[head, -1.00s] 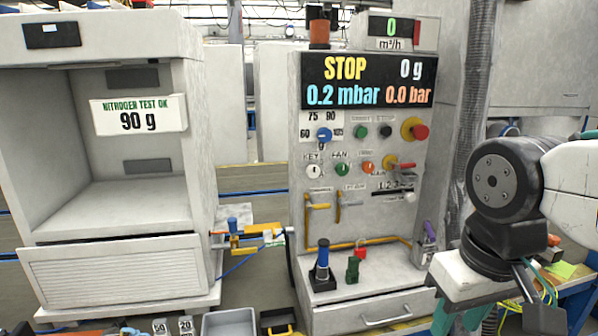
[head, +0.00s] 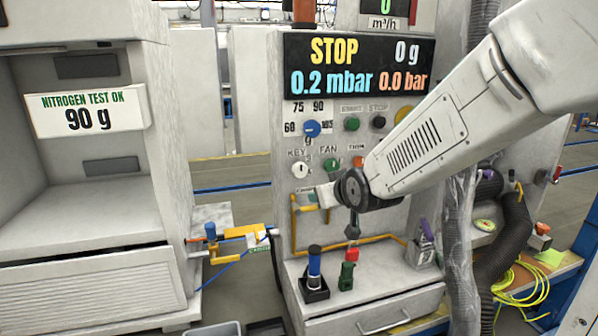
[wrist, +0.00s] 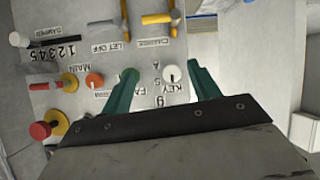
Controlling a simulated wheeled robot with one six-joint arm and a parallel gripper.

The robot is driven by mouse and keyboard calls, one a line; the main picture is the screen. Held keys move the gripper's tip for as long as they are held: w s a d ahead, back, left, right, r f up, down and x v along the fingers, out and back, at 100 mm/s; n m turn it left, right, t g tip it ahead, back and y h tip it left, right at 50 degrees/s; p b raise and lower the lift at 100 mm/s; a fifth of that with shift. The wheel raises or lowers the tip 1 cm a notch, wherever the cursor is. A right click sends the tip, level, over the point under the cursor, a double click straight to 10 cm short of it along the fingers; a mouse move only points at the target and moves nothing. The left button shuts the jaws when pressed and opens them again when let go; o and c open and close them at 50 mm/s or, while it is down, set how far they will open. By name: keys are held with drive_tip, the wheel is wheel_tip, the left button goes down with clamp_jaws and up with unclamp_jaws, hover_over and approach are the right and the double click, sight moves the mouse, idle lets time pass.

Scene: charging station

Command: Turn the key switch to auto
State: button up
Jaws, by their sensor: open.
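The key switch (head: 300,170) is a round white knob under the KEY label, at the left of the panel below the blue dial. It shows a small dark mark, and letters S and A stand beside it. In the wrist view the panel appears upside down and the key switch (wrist: 172,74) lies between my two green fingers. My gripper (wrist: 162,72) is open and empty, with the knob nearer the right finger. Whether the fingertips reach around the knob is unclear. In the head view my gripper (head: 318,196) is seen edge-on, just below and right of the switch.
The green FAN knob (head: 330,163) is close to the right of the switch. Orange (wrist: 95,82) and red-yellow (wrist: 42,130) controls lie farther along. Yellow handles (wrist: 155,18) sit below the switch on the panel. The display (head: 360,65) reads STOP.

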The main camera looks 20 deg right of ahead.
sight(301, 173)
drive_tip(key=w+f+t, duration=0.1)
drive_tip(key=w+t, duration=0.1)
drive_tip(key=w, duration=0.1)
drive_tip(key=w+a+f+n+t, duration=0.1)
drive_tip(key=w+t, duration=0.2)
drive_tip(key=w+f+t+y, duration=0.1)
drive_tip(key=w+t, duration=0.2)
drive_tip(key=shift+w+a, duration=0.2)
drive_tip(key=w, duration=0.2)
drive_tip(key=w+r+t, duration=0.1)
drive_tip(key=w, duration=0.1)
drive_tip(key=w+a+r+t, duration=0.1)
drive_tip(key=w, duration=0.1)
drive_tip(key=shift+w+r+n, duration=0.2)
drive_tip(key=shift+w+n, duration=0.1)
drive_tip(key=shift+n, duration=0.1)
drive_tip(key=shift+c, duration=0.3)
drive_tip(key=c, duration=0.9)
